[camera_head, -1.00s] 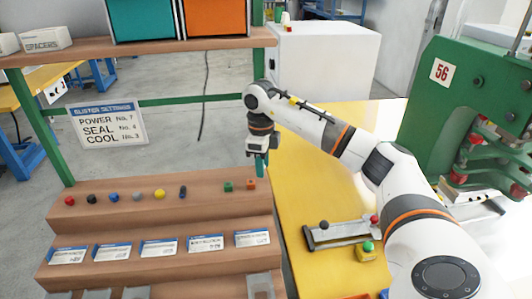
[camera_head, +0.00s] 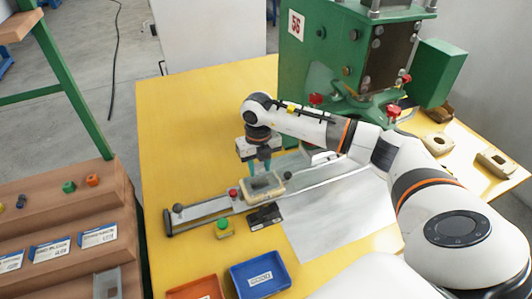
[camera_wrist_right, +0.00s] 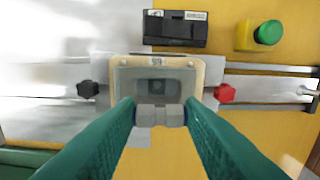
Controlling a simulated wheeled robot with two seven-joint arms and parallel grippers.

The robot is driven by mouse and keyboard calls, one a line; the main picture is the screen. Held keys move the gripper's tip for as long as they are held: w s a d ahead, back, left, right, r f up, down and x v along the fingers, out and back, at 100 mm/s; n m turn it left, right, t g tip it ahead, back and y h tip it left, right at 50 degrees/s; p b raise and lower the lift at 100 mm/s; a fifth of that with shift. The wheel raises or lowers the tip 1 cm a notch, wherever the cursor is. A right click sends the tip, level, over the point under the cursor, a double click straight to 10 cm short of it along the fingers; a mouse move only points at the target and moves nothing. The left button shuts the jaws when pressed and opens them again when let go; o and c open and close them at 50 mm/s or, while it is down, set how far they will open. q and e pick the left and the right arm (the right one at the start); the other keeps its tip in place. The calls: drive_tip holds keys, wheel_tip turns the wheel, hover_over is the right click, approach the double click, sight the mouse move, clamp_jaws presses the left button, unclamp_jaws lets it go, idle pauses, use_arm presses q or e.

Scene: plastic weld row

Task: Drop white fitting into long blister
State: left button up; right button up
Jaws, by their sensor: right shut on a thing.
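My right gripper (camera_head: 260,168) points down above the cream holder (camera_head: 281,189) on the metal slide. In the right wrist view, its two green fingers (camera_wrist_right: 159,116) are shut on a small pale grey-white fitting (camera_wrist_right: 158,114). The fitting is at the near edge of the holder in that view. A clear blister (camera_wrist_right: 157,82) with a rectangular hollow sits in the holder. A small darker shape shows in the middle of the hollow; I cannot tell what it is. How high the fitting is above the blister is hard to judge. My left gripper is out of view.
A black box (camera_head: 264,217) and a green button (camera_head: 224,225) stand in front of the slide. The green press (camera_head: 335,60) is behind. Red (camera_head: 193,287) and blue (camera_head: 260,276) trays lie at the front. The wooden stepped shelf (camera_head: 60,215) is left.

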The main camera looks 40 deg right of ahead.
drive_tip(key=shift+s+d+f, duration=0.15)
drive_tip(key=shift+s+d, duration=0.05)
drive_tip(key=shift+d+f, duration=0.1)
drive_tip(key=shift+a+f+b, duration=0.2)
drive_tip(key=shift+f+b, duration=0.45)
drive_tip(key=shift+f, duration=0.05)
wheel_tip(320, 180, down, 2)
drive_tip(key=shift+d+f+b, duration=0.1)
drive_tip(key=shift+b, duration=0.65)
drive_tip(key=shift+f, duration=0.3)
drive_tip(key=shift+f+b, duration=0.15)
drive_tip(key=shift+b, duration=0.15)
